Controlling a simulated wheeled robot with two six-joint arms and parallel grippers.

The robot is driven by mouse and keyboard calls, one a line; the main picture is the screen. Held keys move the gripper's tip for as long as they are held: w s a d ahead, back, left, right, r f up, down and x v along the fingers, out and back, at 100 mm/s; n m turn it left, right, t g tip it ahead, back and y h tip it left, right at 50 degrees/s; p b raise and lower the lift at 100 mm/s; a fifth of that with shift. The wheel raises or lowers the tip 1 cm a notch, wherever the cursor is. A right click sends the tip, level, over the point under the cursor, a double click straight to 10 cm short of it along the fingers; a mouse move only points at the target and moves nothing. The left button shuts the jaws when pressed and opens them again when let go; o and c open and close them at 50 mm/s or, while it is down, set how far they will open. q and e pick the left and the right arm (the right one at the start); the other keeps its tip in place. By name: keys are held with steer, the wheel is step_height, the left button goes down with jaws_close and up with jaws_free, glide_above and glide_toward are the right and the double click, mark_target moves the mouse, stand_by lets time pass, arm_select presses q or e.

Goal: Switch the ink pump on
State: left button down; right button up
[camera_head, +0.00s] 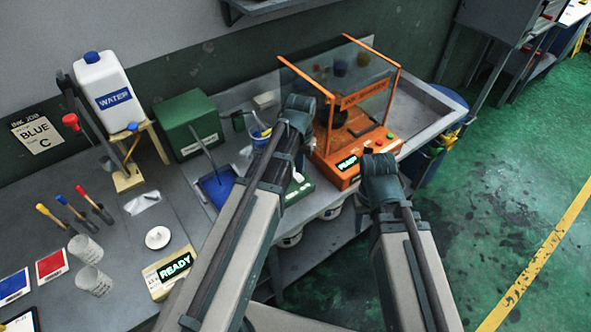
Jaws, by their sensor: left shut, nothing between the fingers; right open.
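I cannot tell for certain which thing is the ink pump. An orange machine (334,174) with a clear cover and a lit READY display stands at the right of the bench; part of it is behind my arms. Its front panel carries a green button. A low green-and-white unit (299,192) with a label sits left of the machine, partly hidden by my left arm. My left arm reaches up across the bench, and my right arm ends in front of the orange machine. I make out no fingers on either arm; both grippers are hidden.
A white WATER jug (108,92) stands on a wooden stand at the left. A green box (190,125), a blue tray (217,186) and a scale reading READY (169,272) are on the bench. Green floor is open at the right.

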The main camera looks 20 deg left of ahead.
mark_target(300, 180)
arm_select(q)
step_height(300, 180, up, 4)
steer(key=p, duration=0.3)
steer(key=s+d+m+y, duration=0.1)
steer(key=s+d+m, duration=0.1)
steer(key=s+d, duration=0.8)
steer(key=s, duration=0.4)
steer(key=shift+s+d, duration=0.15)
steer(key=shift+d, duration=0.1)
